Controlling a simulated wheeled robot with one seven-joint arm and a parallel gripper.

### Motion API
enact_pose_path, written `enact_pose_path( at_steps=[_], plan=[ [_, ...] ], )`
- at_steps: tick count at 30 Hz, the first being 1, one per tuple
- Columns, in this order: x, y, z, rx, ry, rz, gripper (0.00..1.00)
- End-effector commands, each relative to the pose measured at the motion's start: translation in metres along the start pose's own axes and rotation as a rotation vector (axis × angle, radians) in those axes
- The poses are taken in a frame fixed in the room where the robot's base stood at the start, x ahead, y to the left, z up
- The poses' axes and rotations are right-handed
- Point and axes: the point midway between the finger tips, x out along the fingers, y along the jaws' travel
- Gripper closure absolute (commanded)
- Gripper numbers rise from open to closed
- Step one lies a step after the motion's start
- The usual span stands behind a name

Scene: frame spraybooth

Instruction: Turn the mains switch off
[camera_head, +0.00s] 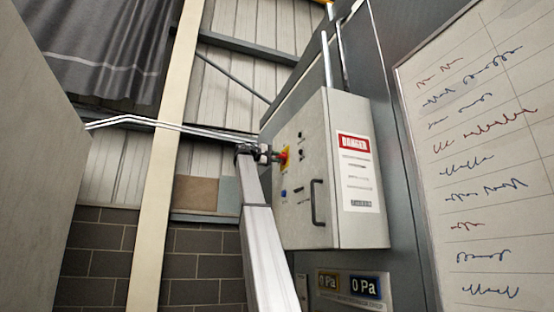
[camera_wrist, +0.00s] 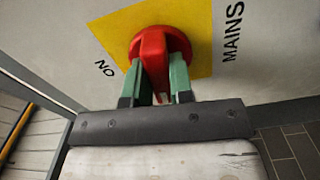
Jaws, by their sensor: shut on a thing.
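The mains switch is a red rotary knob (camera_wrist: 160,45) on a yellow plate (camera_wrist: 200,22), with "MAINS" printed at its right in the wrist view. Letters that read as "NO" stand at the plate's lower left. My gripper (camera_wrist: 157,82) has one green finger on each side of the knob's raised red grip and is shut on it. In the head view the red knob (camera_head: 284,155) is on the front of the grey control box (camera_head: 303,225), and my gripper (camera_head: 268,153) reaches it from the left. The lower part of the knob's grip is partly hidden between the fingers.
The box has a dark pull handle (camera_head: 317,203), small buttons and a DANGER label (camera_head: 357,170). A whiteboard (camera_head: 480,150) with handwriting is at the right. Pressure displays (camera_head: 348,286) sit below the box. A pale post (camera_head: 165,170) stands left of my arm.

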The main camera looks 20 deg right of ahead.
Motion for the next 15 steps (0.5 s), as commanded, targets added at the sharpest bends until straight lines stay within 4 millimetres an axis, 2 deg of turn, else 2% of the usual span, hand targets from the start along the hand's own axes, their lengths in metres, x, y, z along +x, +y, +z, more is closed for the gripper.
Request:
enact_pose_path(
  at_steps=[6,15],
  plan=[
    [-0.0003,-0.0004,0.0,-0.091,0.001,-0.001,1.0],
    [-0.0003,-0.0003,-0.0001,-0.135,0.001,-0.002,1.0]
  ],
)
